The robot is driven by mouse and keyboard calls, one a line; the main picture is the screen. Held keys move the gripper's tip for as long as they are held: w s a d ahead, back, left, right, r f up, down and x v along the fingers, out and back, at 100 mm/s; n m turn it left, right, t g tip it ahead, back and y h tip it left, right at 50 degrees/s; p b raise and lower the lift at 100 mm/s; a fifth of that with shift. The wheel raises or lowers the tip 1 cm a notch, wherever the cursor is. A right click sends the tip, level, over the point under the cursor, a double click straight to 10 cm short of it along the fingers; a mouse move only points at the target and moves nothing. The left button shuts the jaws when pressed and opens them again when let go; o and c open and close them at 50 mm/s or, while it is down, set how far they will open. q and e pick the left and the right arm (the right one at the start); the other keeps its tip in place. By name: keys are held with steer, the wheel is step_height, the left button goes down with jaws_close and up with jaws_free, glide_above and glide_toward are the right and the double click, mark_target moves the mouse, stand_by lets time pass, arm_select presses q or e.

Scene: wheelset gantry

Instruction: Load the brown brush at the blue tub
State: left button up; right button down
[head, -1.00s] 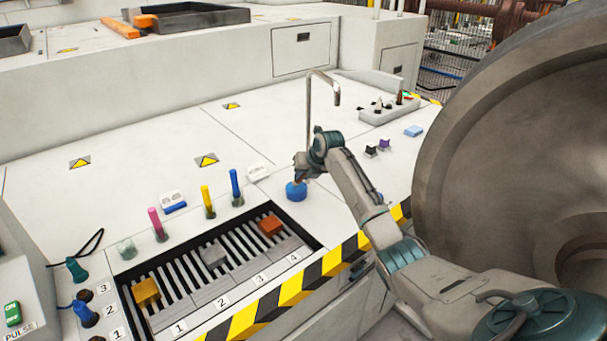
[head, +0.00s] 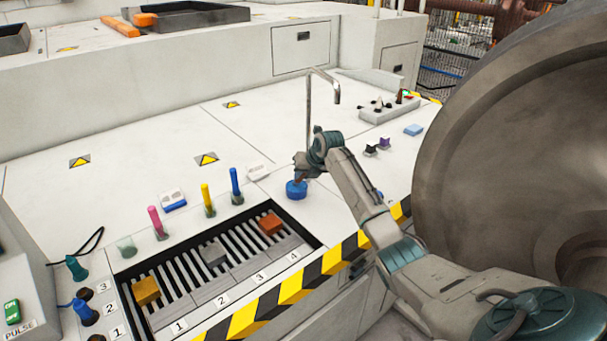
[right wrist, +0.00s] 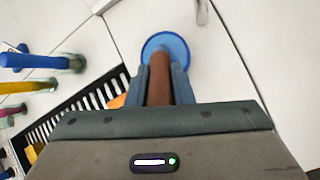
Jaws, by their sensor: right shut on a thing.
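The blue tub (head: 296,191) stands on the white bench top just beyond the slotted tray, and it also shows in the right wrist view (right wrist: 176,44). My right gripper (right wrist: 160,72) is shut on the brown brush (right wrist: 159,88), with a finger on each side of its handle. The brush's far end reaches over and into the outline of the tub; its bristles are hidden, so I cannot tell how deep it sits. In the head view my right gripper (head: 299,179) is directly above the tub. My left gripper is not in view.
A thin bent metal pipe (head: 309,105) rises close behind my right wrist. The slotted tray (head: 184,277) holds orange, grey and yellow blocks. Pink, yellow and blue upright handles stand behind it. A large grey wheel (head: 510,150) fills the right side.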

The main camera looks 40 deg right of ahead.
steer(key=shift+r+p, duration=2.85)
steer(key=shift+r, duration=0.65)
steer(key=shift+f, duration=0.1)
